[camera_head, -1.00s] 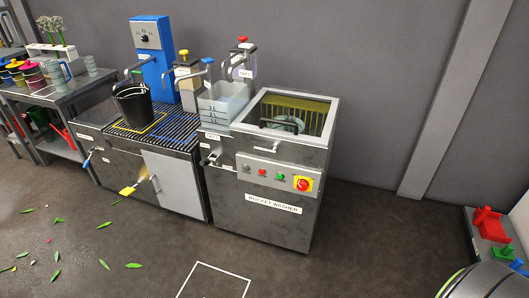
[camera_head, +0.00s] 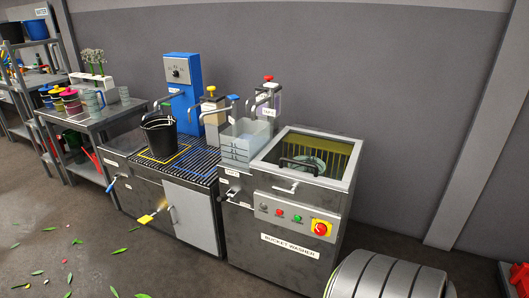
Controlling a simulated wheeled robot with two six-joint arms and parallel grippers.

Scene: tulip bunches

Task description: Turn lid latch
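The bucket washer (camera_head: 283,234) stands right of centre, a steel box with a labelled front. Its lid (camera_head: 320,145) has a dark frame, a see-through panel and a black handle (camera_head: 299,165). A small metal bar handle (camera_head: 286,188) sits on the front top edge below the lid; I cannot tell if it is the latch. Red and green buttons and a red knob on a yellow plate (camera_head: 321,228) are on the front panel. Neither of my grippers is in view.
Left of the washer is a grated sink counter (camera_head: 200,165) with a black bucket (camera_head: 159,137). Grey trays (camera_head: 245,140) stand beside the lid. A grey ribbed drum shape (camera_head: 385,280) fills the lower right. Leaves lie on the floor at left; the floor before the washer is partly clear.

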